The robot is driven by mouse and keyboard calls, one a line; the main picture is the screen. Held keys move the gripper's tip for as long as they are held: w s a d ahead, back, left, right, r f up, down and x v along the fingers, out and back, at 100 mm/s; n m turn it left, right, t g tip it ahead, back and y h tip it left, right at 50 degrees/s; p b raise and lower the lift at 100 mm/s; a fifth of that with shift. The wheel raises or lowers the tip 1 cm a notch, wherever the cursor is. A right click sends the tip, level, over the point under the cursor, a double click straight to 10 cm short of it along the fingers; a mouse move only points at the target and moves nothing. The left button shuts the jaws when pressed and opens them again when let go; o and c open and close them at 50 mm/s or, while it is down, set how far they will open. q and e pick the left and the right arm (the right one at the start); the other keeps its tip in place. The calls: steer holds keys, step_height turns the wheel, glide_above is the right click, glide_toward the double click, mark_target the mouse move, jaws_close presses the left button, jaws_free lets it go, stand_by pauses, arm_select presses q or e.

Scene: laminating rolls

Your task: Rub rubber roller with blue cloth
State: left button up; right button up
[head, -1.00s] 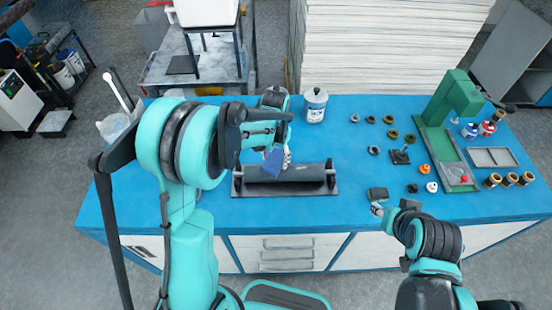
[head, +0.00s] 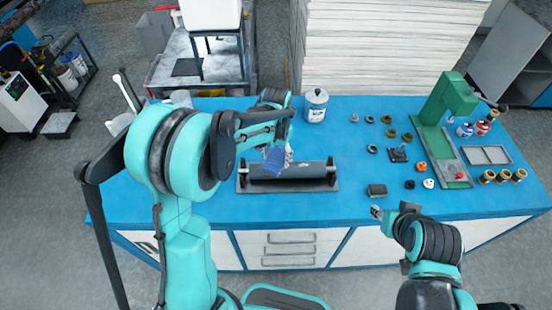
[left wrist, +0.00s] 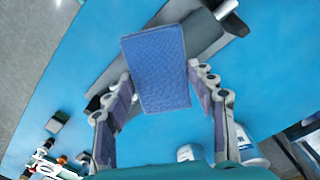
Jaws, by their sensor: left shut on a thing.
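The dark grey rubber roller (head: 305,171) lies across a black stand on the blue bench, and part of it also shows at the top of the left wrist view (left wrist: 208,38). My left gripper (head: 281,153) is shut on the blue cloth (head: 274,161). The cloth (left wrist: 157,68) is a flat rectangle between the two fingers, in front of the roller in both views. I cannot tell whether it touches the roller's surface. My right gripper (head: 377,212) is low at the bench's front edge, away from the roller; its fingers are too small to read.
A white container (head: 315,105) stands behind the roller. A black block (head: 377,191) lies near the right gripper. Several small rings, a green press (head: 455,96), a grey tray (head: 486,155) and spools fill the right side. Bench between roller and rings is mostly clear.

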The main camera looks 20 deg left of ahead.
mark_target(277, 159)
arm_select(q)
steer(key=shift+r+p, duration=0.9)
steer(key=shift+r, duration=0.7)
